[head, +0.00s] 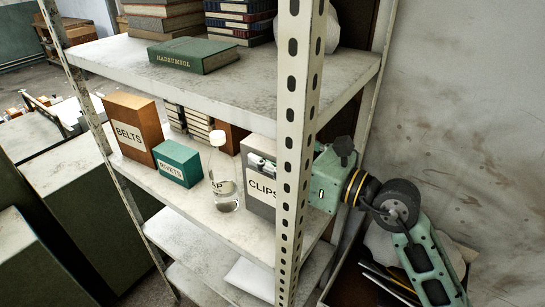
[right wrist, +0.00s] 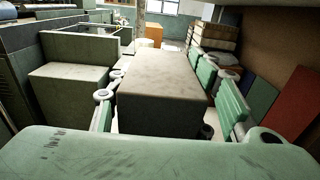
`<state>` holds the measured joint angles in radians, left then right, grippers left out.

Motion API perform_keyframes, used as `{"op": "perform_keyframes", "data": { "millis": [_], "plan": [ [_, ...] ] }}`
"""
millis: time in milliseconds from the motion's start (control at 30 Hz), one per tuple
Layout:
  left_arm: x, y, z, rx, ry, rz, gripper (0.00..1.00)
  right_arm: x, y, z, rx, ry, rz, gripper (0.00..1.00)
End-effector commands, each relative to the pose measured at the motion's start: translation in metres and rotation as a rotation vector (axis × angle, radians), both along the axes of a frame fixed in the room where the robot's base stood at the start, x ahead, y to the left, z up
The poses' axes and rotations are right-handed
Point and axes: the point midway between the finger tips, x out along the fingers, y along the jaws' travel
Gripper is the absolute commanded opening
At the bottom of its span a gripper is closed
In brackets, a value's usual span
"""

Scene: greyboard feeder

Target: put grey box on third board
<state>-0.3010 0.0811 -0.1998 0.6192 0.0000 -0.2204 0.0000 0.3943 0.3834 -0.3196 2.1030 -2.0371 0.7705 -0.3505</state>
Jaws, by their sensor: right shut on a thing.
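The grey box (head: 259,205), labelled CLIPS, is upright at the right end of the middle visible board (head: 150,180), partly behind the perforated shelf post. I cannot tell whether its base touches the board. My right gripper (head: 263,164) reaches in from the right, behind the post, and is shut on the grey box. In the right wrist view the grey box (right wrist: 162,85) fills the space between the two green fingers. My left gripper is out of view.
A glass bottle (head: 223,185) stands just left of the grey box. A teal RIVETS box (head: 178,163), a brown BELTS box (head: 133,130) and pale books (head: 197,130) share that board. The green book (head: 192,55) lies on the board above. The post (head: 297,150) stands in front.

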Motion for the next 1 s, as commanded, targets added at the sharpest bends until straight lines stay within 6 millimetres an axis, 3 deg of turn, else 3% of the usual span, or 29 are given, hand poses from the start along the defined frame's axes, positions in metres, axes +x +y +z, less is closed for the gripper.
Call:
{"op": "perform_keyframes", "data": {
  "millis": [167, 533, 567, 767, 1000],
  "plan": [
    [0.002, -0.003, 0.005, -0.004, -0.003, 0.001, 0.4, -0.001, 0.0, -0.02, 0.002, 0.002, 0.0, 0.0],
    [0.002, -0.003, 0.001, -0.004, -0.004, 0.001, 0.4, -0.001, -0.001, -0.025, 0.002, -0.001, 0.0, 0.0],
    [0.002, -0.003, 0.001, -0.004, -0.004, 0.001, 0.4, -0.001, -0.001, -0.026, 0.0, 0.001, 0.001, 0.47],
    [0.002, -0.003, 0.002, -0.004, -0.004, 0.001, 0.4, -0.001, -0.001, -0.025, 0.0, 0.001, 0.001, 0.65],
    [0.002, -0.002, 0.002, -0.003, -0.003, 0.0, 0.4, -0.001, -0.001, -0.025, 0.0, 0.001, 0.001, 0.65]
  ]
}}
